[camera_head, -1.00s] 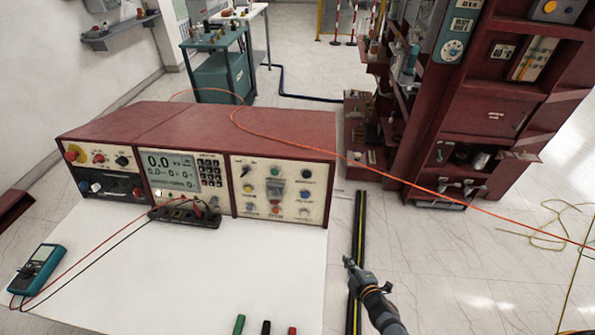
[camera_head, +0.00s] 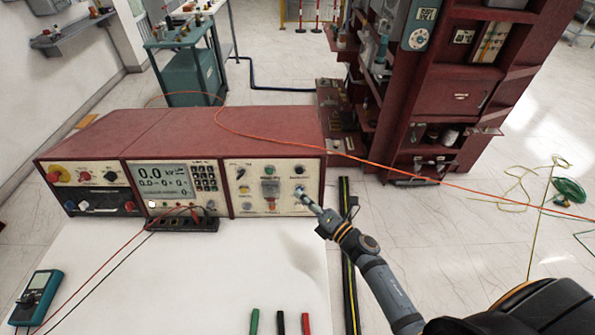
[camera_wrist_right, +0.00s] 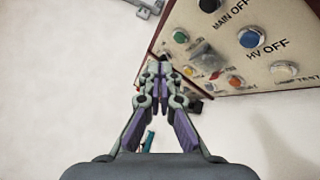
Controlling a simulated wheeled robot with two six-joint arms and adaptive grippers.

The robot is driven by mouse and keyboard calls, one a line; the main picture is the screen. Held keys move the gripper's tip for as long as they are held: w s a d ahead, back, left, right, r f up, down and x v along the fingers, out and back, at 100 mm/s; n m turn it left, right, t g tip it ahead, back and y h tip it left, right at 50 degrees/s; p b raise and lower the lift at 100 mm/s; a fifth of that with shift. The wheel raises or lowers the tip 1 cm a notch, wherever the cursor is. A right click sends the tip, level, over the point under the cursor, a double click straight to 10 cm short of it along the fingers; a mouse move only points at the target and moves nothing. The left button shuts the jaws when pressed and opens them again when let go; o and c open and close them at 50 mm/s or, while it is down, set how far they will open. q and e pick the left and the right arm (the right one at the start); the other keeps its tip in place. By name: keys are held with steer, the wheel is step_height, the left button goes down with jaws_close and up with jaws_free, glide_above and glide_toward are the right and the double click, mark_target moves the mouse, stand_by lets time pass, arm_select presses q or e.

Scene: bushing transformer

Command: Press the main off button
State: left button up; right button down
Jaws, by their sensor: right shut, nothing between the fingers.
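The control console (camera_head: 180,145) has a cream right panel (camera_head: 259,205) with coloured buttons. In the right wrist view, the "MAIN OFF" label (camera_wrist_right: 232,14) lies between a black button (camera_wrist_right: 210,5) and a blue button (camera_wrist_right: 250,37), the black one partly cut off by the frame's top edge. In the head view the black button (camera_head: 299,170) is at the panel's upper right, above the blue button (camera_head: 300,190). My right gripper (camera_head: 308,200) is shut and empty, its tips in front of the panel's right column; contact cannot be told. In the wrist view its tips (camera_wrist_right: 157,66) point left of the buttons. My left gripper is not in view.
A white tabletop (camera_head: 180,275) is mostly clear. A teal multimeter (camera_head: 37,292) lies at left; coloured plugs (camera_head: 281,322) stand at the front edge. An orange cable (camera_head: 400,173) crosses behind the panel's right side. A red cabinet (camera_head: 450,90) stands behind.

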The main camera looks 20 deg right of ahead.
steer(key=b, duration=0.4)
glide_toward(299, 171)
steer(key=w+a, duration=0.4)
steer(key=shift+w+a+r, duration=0.3)
steer(key=shift+a+r, duration=0.05)
steer(key=shift+r, duration=0.1)
steer(key=shift+w, duration=0.1)
stand_by(0.8)
steer(key=shift+w+d+f, duration=0.1)
steer(key=shift+w, duration=0.2)
